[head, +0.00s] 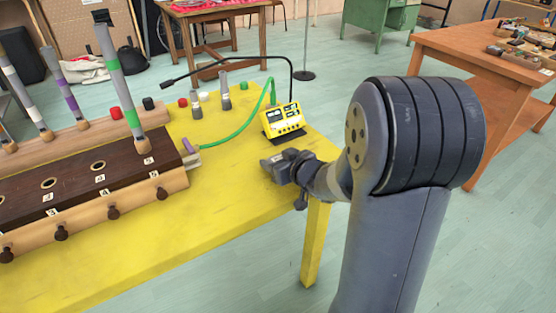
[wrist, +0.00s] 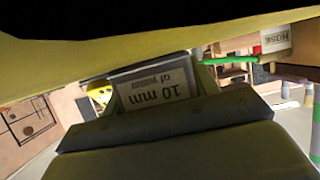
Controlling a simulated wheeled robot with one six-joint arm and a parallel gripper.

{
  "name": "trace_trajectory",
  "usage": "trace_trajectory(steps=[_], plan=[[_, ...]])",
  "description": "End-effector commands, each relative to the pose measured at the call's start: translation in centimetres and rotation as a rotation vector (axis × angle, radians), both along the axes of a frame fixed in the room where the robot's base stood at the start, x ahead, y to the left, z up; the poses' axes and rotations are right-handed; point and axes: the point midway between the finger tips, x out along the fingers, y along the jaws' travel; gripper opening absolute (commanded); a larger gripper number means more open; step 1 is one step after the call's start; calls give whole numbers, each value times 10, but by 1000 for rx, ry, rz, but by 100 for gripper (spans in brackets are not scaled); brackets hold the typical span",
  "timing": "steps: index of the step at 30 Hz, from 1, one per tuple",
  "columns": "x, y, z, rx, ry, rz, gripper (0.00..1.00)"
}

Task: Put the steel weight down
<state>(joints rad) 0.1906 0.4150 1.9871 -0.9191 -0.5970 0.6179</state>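The steel weight is a grey block at the tip of my gripper. In the head view the weight (head: 271,164) is low over the right part of the yellow table (head: 235,190), near its edge. In the wrist view the weight (wrist: 157,88) shows a pale label reading "10 mm of water", upside down. My gripper (head: 287,166) is around the block and appears shut on it. In the wrist view a broad grey-olive gripper part covers the lower middle. The fingertips are mostly hidden, and I cannot tell whether the weight touches the table.
A yellow meter (head: 283,119) with a green hose (head: 238,132) stands just behind my gripper. A dark wooden block with holes (head: 80,180) and upright tubes (head: 119,85) fills the left. Bare yellow tabletop lies left of my gripper. An orange-brown table (head: 480,50) stands at right.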

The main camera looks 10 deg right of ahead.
Motion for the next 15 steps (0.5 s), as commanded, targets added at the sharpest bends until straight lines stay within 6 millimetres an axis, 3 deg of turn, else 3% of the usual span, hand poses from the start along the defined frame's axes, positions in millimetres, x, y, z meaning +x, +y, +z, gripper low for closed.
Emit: trace_trajectory(steps=[8, 15], plan=[[0, 0, 0, 1, 1, 0, 78], [0, 0, 1, 1, 1, 0, 78]])
